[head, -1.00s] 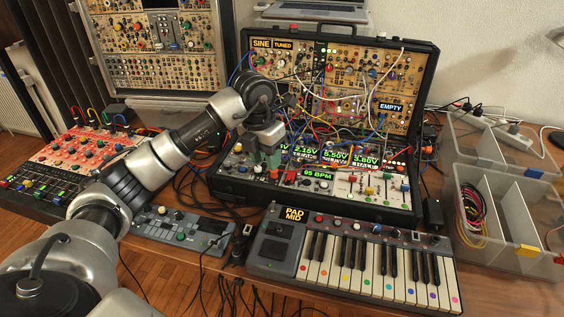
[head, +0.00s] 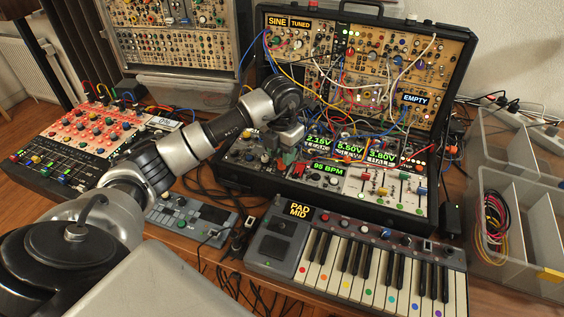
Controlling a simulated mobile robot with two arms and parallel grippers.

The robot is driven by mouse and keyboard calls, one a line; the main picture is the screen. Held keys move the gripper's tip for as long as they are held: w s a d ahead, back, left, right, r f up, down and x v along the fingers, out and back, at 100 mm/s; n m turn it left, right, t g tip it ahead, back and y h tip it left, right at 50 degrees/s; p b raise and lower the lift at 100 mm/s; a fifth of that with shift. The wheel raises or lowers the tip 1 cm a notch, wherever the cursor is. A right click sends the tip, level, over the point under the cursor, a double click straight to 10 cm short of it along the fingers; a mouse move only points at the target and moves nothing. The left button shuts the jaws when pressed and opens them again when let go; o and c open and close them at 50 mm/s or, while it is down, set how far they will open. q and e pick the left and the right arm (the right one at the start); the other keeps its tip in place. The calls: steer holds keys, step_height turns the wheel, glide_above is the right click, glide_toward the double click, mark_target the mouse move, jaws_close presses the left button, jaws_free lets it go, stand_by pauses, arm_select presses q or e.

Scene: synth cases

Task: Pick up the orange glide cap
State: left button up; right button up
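My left gripper (head: 279,158) points down over the left part of the case's lower panel (head: 243,157), left of the BPM display (head: 328,170). Its fingers are small, partly greenish and mixed with knobs and cables, so I cannot tell whether they are open or shut. A small reddish-orange spot shows by the fingertips; I cannot tell whether it is the orange glide cap. Slider caps stand on the right of the lower panel, among them a red one (head: 366,177) and a blue one (head: 421,191). My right gripper is not in view.
Patch cables hang in front of the case's upper panel (head: 385,85). A keyboard (head: 275,245) and a small grey device (head: 190,218) lie in front. A red mixer (head: 85,140) stands at left. Clear divided bins (head: 540,230) stand at right. Free table room is small.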

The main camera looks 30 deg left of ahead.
arm_select(q)
steer(key=shift+f, duration=1.3)
jaws_close()
steer(key=shift+r, duration=0.1)
